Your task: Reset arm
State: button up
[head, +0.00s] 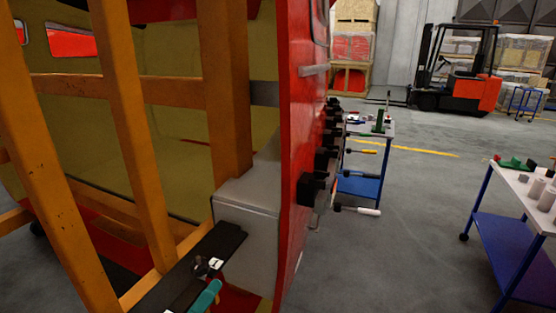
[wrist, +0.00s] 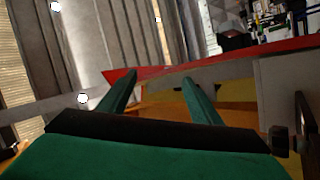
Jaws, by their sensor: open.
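My gripper (wrist: 158,78) shows in the wrist view. Its two green fingers stand apart with nothing between them. Beyond the fingers in the wrist view are a red edge (wrist: 240,54) and orange and yellow surfaces of the nosecone. In the head view the nosecone has an orange frame (head: 135,110) and a red side panel (head: 300,110). A teal piece (head: 207,297) shows at the bottom of the head view beside a black bar (head: 190,275); I cannot tell whether it is part of my gripper.
A grey box (head: 247,240) sits inside the frame. Tools hang along the red panel's right side. A blue cart (head: 362,187) stands behind them, and a white-topped cart (head: 510,215) with parts is at right. A forklift (head: 470,80) is at the back. Floor between the carts is clear.

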jog(key=s+d+f+n+y, duration=0.1)
jog(key=d+f+n+y, duration=0.4)
jog(key=f, duration=0.4)
jog(key=s+d+f+n+y, duration=0.1)
jog(key=d+f+n+y, duration=0.25)
jog(key=f+y, duration=0.45)
jog(key=s+d+f+n+y, duration=0.1)
jog(key=d+f+n+y, duration=0.3)
jog(key=f, duration=0.7)
jog(key=s+d+f+m+g+y, duration=0.1)
jog(key=s+f+m+y, duration=0.15)
jog(key=s, duration=0.45)
jog(key=s+d+f+m+g+y, duration=0.1)
jog(key=s+f+m+g, duration=0.15)
jog(key=s, duration=0.55)
jog(key=s+r+m+t+h, duration=0.1)
jog(key=s+r+m+h, duration=0.1)
jog(key=s+r+m, duration=0.4)
jog(key=s+m, duration=0.3)
jog(key=s, duration=0.1)
jog(key=shift+s+d, duration=0.15)
jog(key=shift+t, duration=0.25)
